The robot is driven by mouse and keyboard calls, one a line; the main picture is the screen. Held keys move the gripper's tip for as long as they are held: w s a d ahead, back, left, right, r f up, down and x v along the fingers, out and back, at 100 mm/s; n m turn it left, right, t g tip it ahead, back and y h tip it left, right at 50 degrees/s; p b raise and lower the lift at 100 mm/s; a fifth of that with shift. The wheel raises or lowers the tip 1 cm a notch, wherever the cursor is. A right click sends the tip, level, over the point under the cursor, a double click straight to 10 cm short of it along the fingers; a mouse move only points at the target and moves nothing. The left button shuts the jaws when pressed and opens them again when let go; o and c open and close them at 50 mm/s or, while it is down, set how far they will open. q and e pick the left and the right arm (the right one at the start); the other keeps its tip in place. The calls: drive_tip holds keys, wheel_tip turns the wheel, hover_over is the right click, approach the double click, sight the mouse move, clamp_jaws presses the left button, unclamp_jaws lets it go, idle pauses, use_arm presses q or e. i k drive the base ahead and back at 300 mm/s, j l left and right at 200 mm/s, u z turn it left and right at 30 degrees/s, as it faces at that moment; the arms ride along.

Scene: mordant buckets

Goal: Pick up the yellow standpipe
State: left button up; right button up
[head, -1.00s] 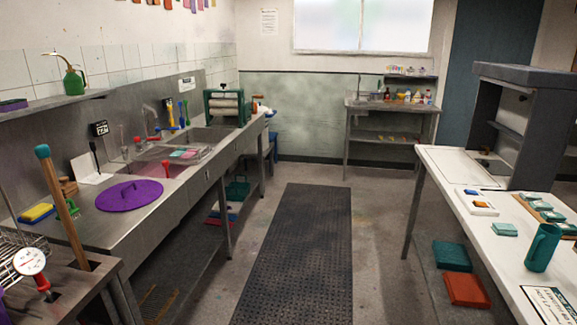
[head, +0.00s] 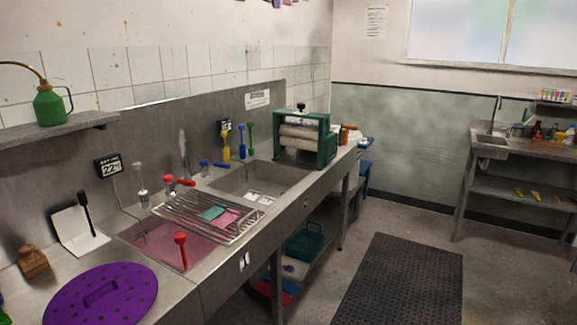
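The yellow standpipe (head: 226,147) is upright at the back of the steel sink counter, in front of the metal splashback. It looks like a slim tube with a wider top. A blue standpipe (head: 242,143) and a green standpipe (head: 251,138) stand just right of it, close together. A red standpipe (head: 182,252) stands in the nearer basin, which holds pink liquid (head: 150,256). Neither of my grippers is in view.
A wire rack (head: 176,211) with teal and pink pieces lies across the basins. A purple lid (head: 70,300) lies on the counter. A green roller press (head: 322,140) stands at the far end. The dark floor mat (head: 400,285) is clear.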

sight(225, 150)
drive_tip(key=i+u, duration=0.3)
drive_tip(key=i+l+u, duration=0.3)
drive_tip(key=i, duration=0.15)
drive_tip(key=i+u, duration=0.1)
drive_tip(key=u, duration=0.3)
drive_tip(key=l+u, duration=0.15)
drive_tip(key=u, duration=0.3)
drive_tip(key=i+l+u, duration=0.15)
drive_tip(key=u, duration=0.25)
